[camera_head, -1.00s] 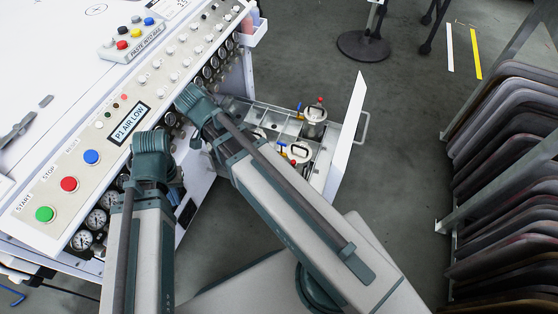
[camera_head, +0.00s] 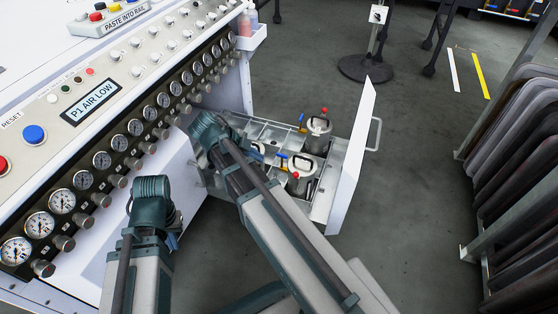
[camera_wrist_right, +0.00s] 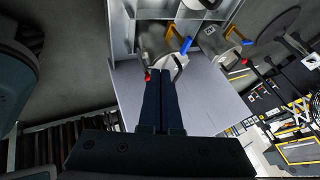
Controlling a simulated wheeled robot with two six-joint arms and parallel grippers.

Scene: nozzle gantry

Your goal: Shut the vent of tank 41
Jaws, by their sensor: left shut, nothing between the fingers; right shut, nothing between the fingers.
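The far tank (camera_head: 318,137) has a red knob (camera_head: 323,111) and an orange-yellow lever. The near tank (camera_head: 300,176) has a blue lever (camera_head: 283,160) and a red knob.
The console panel (camera_head: 105,105) carries gauges, knobs and a display reading P1 AIR LOW. The drawer's white front panel (camera_head: 352,150) stands upright at its right end. A rack of dark boards (camera_head: 520,140) stands at the right. Floor (camera_head: 410,170) between is clear.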

